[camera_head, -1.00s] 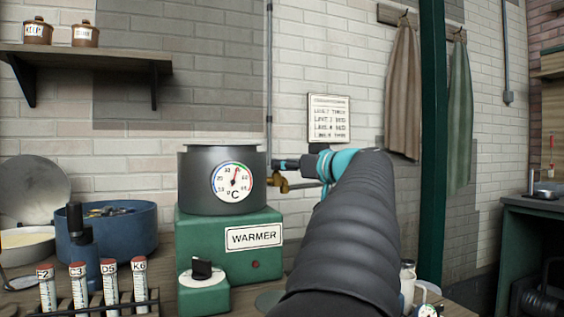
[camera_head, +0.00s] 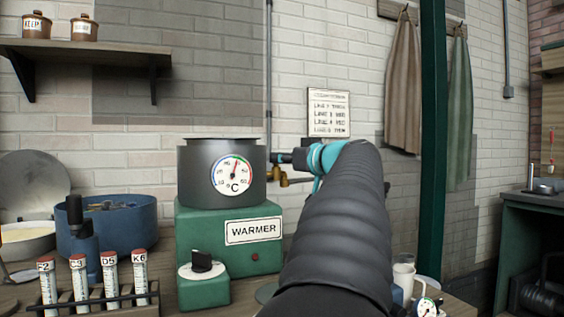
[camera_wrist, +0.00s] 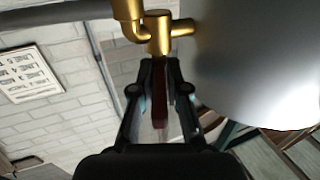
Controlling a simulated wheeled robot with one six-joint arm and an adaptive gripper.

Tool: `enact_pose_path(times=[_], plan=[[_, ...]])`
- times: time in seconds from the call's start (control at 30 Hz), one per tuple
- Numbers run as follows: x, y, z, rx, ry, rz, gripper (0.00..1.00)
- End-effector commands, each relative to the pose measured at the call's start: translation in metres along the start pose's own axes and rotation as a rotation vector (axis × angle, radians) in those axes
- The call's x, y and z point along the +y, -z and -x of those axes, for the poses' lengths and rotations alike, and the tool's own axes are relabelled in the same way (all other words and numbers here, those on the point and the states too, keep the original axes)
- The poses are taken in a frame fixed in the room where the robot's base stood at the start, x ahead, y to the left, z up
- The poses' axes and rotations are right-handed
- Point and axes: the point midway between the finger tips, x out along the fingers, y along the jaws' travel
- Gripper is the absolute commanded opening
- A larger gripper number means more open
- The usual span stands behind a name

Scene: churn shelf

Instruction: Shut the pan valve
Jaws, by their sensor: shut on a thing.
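The grey pan (camera_head: 200,180) with a round °C dial (camera_head: 232,176) sits on the green warmer (camera_head: 190,235). A brass valve (camera_head: 283,180) is at the pan's right side. In the wrist view the brass valve (camera_wrist: 158,30) joins the silver-grey pan wall (camera_wrist: 260,60) by a short stub. A dark red lever (camera_wrist: 159,100) extends from the valve between my fingers. My gripper (camera_wrist: 166,78) is shut on this lever, its tips close below the brass body. In the head view my gripper (camera_head: 290,157) is beside the pan, and the lever cannot be made out.
A rack (camera_head: 105,300) of labelled tubes stands at the front left, near a blue tub (camera_head: 140,225). The warmer's black knob (camera_head: 202,262) faces front. A sign (camera_head: 329,113) hangs on the wall. A green post (camera_head: 432,130) rises right of my arm.

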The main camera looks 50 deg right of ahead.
Motion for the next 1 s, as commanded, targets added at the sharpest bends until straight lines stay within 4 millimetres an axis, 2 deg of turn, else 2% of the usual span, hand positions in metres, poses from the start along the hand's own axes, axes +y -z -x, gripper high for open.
enact_pose_path(times=[0.07, 0.5, 0.93, 0.97, 1.0], plan=[[-0.0029, -0.0066, -0.0004, 0.002, -0.048, 0.004, 0.0], [-0.0068, -0.0025, -0.0019, 0.0, -0.324, -0.002, 0.0], [-0.0064, -0.0008, -0.0009, 0.003, -0.358, 0.0, 0.0], [-0.0064, -0.0008, -0.0008, 0.003, -0.358, 0.0, 0.16], [-0.0064, -0.0007, -0.0008, 0.003, -0.358, 0.0, 0.26]])
